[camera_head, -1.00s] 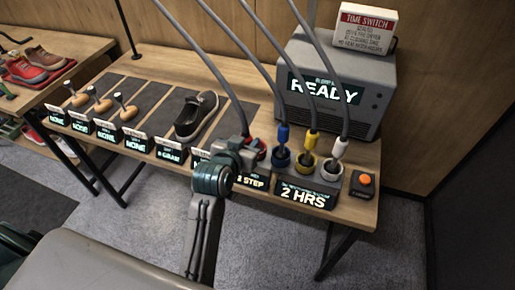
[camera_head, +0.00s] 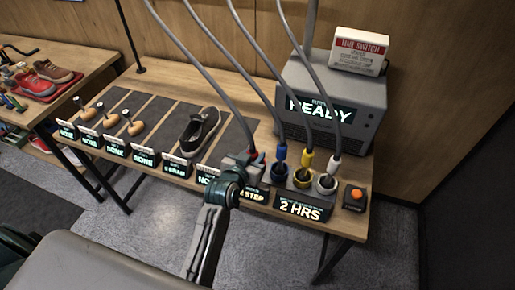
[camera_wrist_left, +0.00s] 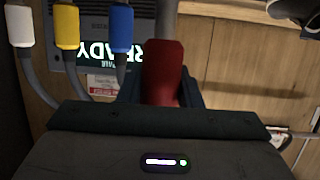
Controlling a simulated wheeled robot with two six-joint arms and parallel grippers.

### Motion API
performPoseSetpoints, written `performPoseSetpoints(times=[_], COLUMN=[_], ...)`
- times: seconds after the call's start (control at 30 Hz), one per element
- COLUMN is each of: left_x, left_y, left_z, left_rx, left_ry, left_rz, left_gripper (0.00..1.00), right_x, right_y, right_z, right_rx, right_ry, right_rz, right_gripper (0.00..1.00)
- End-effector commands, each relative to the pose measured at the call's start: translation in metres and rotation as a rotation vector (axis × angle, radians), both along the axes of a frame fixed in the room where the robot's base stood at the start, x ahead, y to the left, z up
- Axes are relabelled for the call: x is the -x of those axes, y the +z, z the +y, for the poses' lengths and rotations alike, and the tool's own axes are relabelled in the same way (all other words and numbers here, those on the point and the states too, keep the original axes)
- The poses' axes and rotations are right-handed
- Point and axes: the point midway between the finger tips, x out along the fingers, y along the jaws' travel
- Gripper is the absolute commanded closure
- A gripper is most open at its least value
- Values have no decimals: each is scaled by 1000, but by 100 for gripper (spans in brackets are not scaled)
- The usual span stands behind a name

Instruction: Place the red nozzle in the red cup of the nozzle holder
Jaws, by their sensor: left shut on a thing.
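My left gripper (camera_head: 250,162) is shut on the red nozzle (camera_head: 254,153), at the end of a grey hose. The left wrist view shows the red nozzle (camera_wrist_left: 162,72) between the fingers. The gripper is at the left end of the nozzle holder, beside the blue cup (camera_head: 268,171). The red cup is hidden behind my gripper, so I cannot tell whether the nozzle is inside it. The blue nozzle (camera_head: 281,153), yellow nozzle (camera_head: 306,160) and white nozzle (camera_head: 333,166) stand upright in their cups. My right gripper is out of view.
A grey machine (camera_head: 330,110) reading READY stands behind the holder, with a time switch box (camera_head: 359,51) on top. An orange button (camera_head: 357,194) is at right. A dark shoe (camera_head: 199,132) and several wooden-handled tools (camera_head: 110,119) lie to the left. Hoses hang overhead.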

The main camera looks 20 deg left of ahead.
Motion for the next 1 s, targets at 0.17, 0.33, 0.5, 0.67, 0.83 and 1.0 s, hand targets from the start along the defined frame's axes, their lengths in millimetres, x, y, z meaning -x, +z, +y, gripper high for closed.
performPoseSetpoints(times=[0.17, 0.33, 0.5, 0.67, 0.83, 1.0], left_x=[-46, -79, -95, -96, -96, -96], left_y=[-9, -12, -10, -17, -37, -46], left_z=[8, 14, 16, 16, 16, 16], left_rx=[-1, -1, 2, 2, 2, 2], left_ry=[0, 0, 1, 1, 1, 1], left_rz=[-4, -2, -2, 1, 0, 0], left_gripper=[100, 100, 100, 100, 100, 100], right_x=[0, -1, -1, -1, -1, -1], right_y=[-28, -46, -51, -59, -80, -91], right_z=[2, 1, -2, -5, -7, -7], right_rx=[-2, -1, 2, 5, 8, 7], right_ry=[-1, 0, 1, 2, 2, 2], right_rz=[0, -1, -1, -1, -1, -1], right_gripper=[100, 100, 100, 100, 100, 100])
